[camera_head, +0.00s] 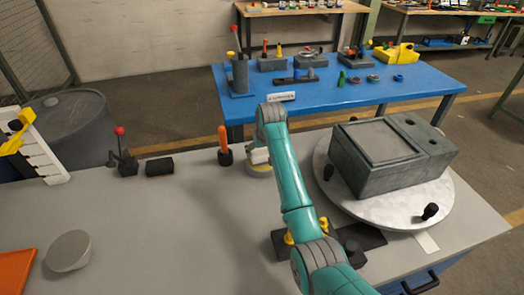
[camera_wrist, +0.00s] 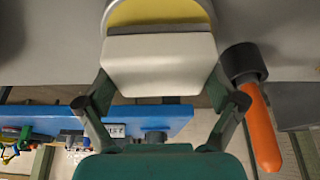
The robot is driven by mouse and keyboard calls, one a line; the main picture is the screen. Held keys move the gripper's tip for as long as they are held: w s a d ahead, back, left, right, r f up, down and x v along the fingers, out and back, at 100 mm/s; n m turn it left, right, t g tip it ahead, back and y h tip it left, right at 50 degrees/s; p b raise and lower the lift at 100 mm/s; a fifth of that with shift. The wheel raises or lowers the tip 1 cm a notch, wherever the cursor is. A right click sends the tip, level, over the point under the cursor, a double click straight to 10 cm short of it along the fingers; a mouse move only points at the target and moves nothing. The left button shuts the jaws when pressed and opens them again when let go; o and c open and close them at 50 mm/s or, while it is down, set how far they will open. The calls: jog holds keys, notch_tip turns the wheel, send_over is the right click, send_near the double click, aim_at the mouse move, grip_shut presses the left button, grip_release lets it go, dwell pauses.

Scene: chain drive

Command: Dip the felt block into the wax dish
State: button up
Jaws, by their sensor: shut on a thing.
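The felt block (camera_wrist: 158,66) is a pale off-white block in the wrist view. My gripper (camera_wrist: 160,82) is shut on it, one finger on each side. The wax dish (camera_wrist: 155,12), with yellow wax and a pale rim, lies just beyond the block's far end. In the head view the block (camera_head: 258,156) is at or just over the dish (camera_head: 260,172), left of my teal arm, which partly hides both. I cannot tell whether the block touches the wax.
An orange-handled tool in a dark holder (camera_head: 224,157) stands close left of the dish; its handle shows in the wrist view (camera_wrist: 263,130). A grey housing (camera_head: 385,165) sits on a round plate to the right. A black block (camera_head: 159,166) lies left. The bench's middle is clear.

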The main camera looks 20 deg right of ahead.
aim_at(262, 150)
jog(key=shift+f, duration=0.6)
dwell(1.4)
jog(key=shift+r, duration=3.55)
